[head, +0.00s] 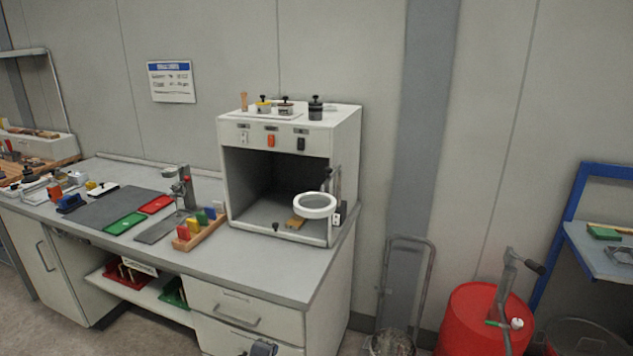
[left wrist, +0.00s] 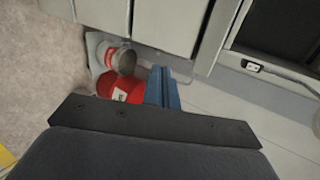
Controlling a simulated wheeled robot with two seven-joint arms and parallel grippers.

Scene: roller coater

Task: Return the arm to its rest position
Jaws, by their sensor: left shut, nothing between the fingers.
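My left gripper (left wrist: 162,88) shows in the left wrist view as a dark bar with blue fingers pressed together, with nothing between them. It hangs in free air, with pale cabinet fronts, the floor and red containers beyond it. A small dark part (head: 262,348) shows at the bottom edge of the head view, in front of the drawers; I cannot tell whether it belongs to my arm. My right gripper is in neither view.
A grey-topped workbench (head: 255,268) carries an open-fronted white cabinet (head: 290,118) and a wooden block rack (head: 202,234). A red drum (head: 470,312) stands on the right, near a blue-framed bench (head: 558,250). In the left wrist view, a red container (left wrist: 120,88) lies beyond the fingers.

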